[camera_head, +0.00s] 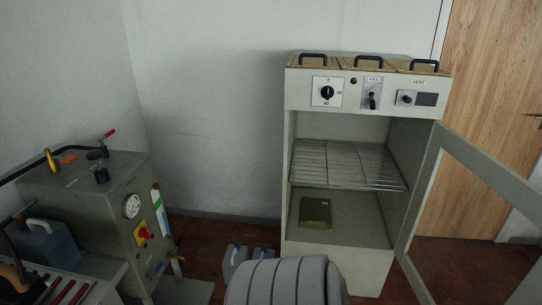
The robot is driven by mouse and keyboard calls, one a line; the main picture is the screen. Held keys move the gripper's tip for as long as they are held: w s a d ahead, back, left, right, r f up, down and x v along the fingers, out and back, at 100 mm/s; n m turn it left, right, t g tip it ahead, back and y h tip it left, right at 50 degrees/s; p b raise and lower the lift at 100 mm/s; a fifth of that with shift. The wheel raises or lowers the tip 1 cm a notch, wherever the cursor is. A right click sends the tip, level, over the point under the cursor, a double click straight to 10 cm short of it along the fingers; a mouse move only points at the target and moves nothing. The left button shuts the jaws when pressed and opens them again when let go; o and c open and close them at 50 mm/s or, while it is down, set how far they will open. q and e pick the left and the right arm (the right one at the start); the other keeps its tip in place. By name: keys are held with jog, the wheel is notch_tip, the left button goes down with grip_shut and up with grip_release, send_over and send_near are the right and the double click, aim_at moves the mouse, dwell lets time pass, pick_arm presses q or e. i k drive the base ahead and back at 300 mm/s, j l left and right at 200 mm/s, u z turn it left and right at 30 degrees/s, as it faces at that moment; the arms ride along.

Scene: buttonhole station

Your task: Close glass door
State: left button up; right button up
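The glass door (418,200) is a grey-framed pane hinged at the right side of a pale cabinet (339,262). It stands wide open, swung out towards me and to the right, and its right part runs out of the picture. Inside the cabinet are a wire shelf (345,165) and, on the floor below it, a flat olive-green item (316,212). Neither of my grippers is in the picture.
A grey-green machine (100,215) with a gauge and red knob stands at the left. A blue-grey canister (45,245) stands beside it, and more canisters (240,257) are on the floor left of the cabinet. A wooden door (490,90) is behind at the right.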

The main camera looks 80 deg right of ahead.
aim_at(523, 195)
jog(key=k+l+z, duration=0.15)
jog(key=z, duration=0.25)
jog(key=k+l+z, duration=0.15)
jog(key=z, duration=0.2)
jog(key=k+l+z, duration=0.1)
jog(key=z, duration=0.3)
jog(key=k+l+z, duration=0.1)
jog(key=l+z, duration=0.3)
jog(key=k+l+z, duration=0.15)
jog(key=l, duration=0.7)
jog(key=k+l+z, duration=0.15)
jog(key=l, duration=0.75)
jog(key=l+z, duration=0.1)
jog(key=l, duration=0.75)
